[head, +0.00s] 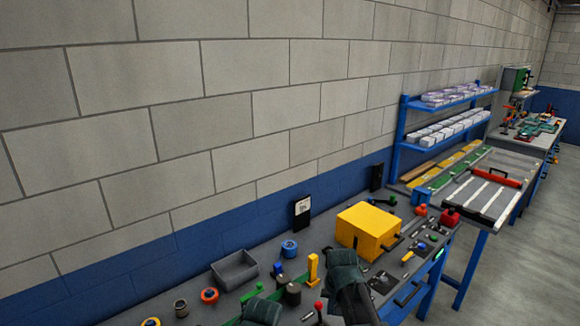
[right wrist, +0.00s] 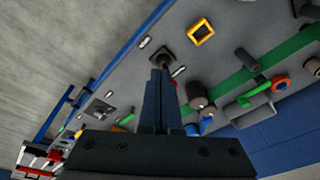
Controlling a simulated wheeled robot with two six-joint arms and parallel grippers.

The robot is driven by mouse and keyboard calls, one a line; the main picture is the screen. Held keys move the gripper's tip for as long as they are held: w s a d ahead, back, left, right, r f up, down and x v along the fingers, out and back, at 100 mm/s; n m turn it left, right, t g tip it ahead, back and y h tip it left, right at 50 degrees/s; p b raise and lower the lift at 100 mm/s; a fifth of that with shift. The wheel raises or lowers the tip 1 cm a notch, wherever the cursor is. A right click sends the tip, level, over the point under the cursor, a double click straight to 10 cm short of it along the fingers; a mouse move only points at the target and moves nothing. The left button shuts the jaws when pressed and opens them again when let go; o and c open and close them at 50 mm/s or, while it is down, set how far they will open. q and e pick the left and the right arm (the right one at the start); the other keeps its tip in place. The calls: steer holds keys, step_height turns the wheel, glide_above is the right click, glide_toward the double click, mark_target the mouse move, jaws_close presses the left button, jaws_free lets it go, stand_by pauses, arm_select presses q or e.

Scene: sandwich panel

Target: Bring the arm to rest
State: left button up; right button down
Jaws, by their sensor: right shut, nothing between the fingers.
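My right gripper (right wrist: 160,75) shows in the right wrist view. Its two dark fingers are together, with nothing between them. They point over the grey panel bench (right wrist: 225,60), above a small black square fitting with a round peg (right wrist: 163,57); I cannot tell whether the tips touch it. In the head view, dark teal parts of my own arm stand at the bottom middle, over the front of the bench. The fingertips cannot be made out there. I see no left gripper.
A yellow box (head: 367,231) stands on the bench, with a grey bin (head: 235,270), a blue ring (head: 289,248) and an orange ring (head: 209,295) to its left. A blue rack (head: 398,140) with pale boxes stands farther right. The block wall runs behind. Grey floor is open at right.

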arm_select(q)
step_height(320, 180, down, 7)
steer(key=b, duration=0.5)
steer(key=shift+f+b, duration=0.2)
steer(key=shift+b, duration=0.2)
arm_select(e)
steer(key=s+a+f+n+g, duration=0.1)
steer(key=s+a+f+n, duration=0.2)
steer(key=s, duration=0.6)
steer(key=s+a+f+n+g+h, duration=0.1)
steer(key=s+a+f+n, duration=0.2)
steer(key=s, duration=0.7)
steer(key=a+f, duration=0.1)
steer(key=a, duration=0.1)
steer(key=shift+a+f+h, duration=0.3)
steer(key=shift+a, duration=0.1)
